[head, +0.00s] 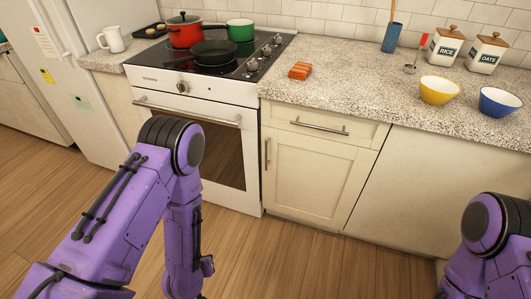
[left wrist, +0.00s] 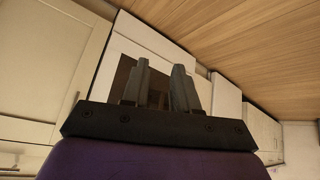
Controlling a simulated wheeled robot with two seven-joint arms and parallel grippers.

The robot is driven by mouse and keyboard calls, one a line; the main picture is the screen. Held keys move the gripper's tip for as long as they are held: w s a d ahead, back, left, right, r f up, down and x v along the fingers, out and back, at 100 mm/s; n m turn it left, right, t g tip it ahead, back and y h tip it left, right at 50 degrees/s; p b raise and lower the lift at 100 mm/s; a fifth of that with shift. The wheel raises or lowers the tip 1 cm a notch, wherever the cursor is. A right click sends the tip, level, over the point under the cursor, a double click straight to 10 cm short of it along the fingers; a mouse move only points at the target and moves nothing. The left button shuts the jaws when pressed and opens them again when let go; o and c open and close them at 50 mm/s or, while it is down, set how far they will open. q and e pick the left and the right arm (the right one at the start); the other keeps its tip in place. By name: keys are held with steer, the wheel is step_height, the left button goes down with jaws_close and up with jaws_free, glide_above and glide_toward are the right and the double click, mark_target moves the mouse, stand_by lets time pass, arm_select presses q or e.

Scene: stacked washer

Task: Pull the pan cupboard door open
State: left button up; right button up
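A cream cupboard door (head: 309,176) with a recessed panel is shut below the counter, right of the oven. Its vertical metal handle (head: 267,152) is near its left edge. I take this to be the pan cupboard; no label shows. In the left wrist view a cream panelled door (left wrist: 42,60) with a small handle (left wrist: 71,103) is at the left. My left gripper (left wrist: 161,66) is open, with an empty gap between its fingers, apart from the door. In the head view my left arm hangs in front of the oven, its fingers not distinguishable. My right gripper is outside the views.
A drawer (head: 322,121) with a horizontal handle is above the door. The white oven (head: 250,150) stands left of it, a plain cream panel (head: 430,185) right. The counter (head: 345,75) holds bowls and jars. Wooden floor (head: 300,260) in front of the cupboard is clear.

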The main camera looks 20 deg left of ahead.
arm_select(q)
steer(key=w+d+f+m+t+h+b, duration=0.1)
steer(key=w+f+t+b, duration=0.1)
steer(key=w, duration=0.4)
steer(key=w+f+m+t+b, duration=0.1)
steer(key=w+f+t+b, duration=0.15)
steer(key=w, duration=0.45)
steer(key=m+t+h+b, duration=0.5)
steer(key=m+t+b, duration=0.15)
steer(key=b, duration=0.35)
glide_toward(266, 154)
steer(key=b+x, duration=0.1)
steer(key=x, duration=0.9)
steer(key=shift+w, duration=0.3)
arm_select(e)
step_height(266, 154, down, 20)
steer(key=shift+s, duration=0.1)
arm_select(q)
jaws_close()
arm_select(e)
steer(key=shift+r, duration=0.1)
